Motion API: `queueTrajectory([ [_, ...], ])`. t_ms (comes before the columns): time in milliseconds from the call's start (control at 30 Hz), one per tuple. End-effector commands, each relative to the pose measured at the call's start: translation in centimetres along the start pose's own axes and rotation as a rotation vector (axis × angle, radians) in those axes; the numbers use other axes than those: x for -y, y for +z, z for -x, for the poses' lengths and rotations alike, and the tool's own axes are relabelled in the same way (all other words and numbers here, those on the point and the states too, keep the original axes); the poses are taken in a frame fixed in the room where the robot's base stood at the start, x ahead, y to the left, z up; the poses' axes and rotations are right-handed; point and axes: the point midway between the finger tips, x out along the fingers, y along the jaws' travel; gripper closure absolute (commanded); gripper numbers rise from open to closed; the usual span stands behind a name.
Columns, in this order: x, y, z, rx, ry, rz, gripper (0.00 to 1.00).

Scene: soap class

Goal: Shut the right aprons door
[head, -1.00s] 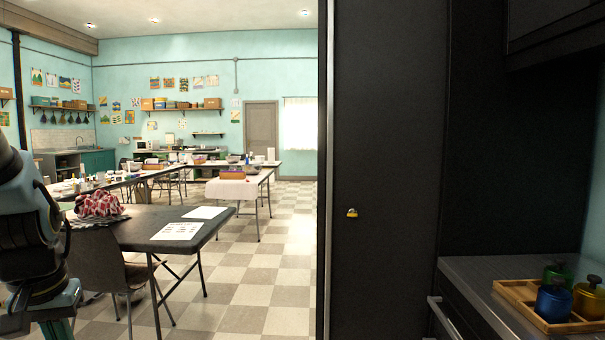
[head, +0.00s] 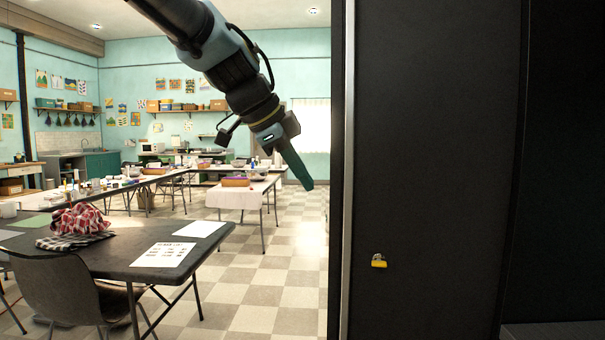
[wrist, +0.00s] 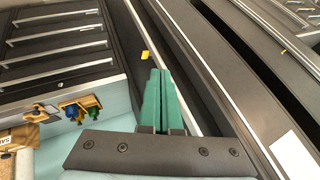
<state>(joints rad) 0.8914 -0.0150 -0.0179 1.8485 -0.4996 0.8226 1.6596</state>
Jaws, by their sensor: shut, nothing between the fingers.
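A tall dark door-like panel (head: 435,130) with a pale left edge fills the right of the head view. I cannot tell from any label that it is the right aprons door. A small yellow fitting (head: 379,261) sits low on it. My gripper (head: 308,187), with green fingers, hangs down left of the panel's edge, shut and empty. In the wrist view the fingers (wrist: 160,72) are together, over a dark panel, with a yellow fitting (wrist: 145,56) just beyond the tips. Contact with the panel cannot be told.
A dark table (head: 130,255) with a red checked cloth (head: 80,219) and papers stands at the left, with a chair (head: 60,295) before it. Checkered floor between table and panel is clear.

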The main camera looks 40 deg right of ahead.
Motion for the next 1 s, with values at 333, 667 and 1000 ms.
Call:
queueTrajectory([
  [333,0.0,0.0,-7.1,0.002,0.006,0.002,1.0],
  [667,3.3,0.1,-8.8,0.003,0.0,0.003,1.0],
  [1000,3.6,0.1,-9.1,0.002,-0.001,0.003,1.0],
])
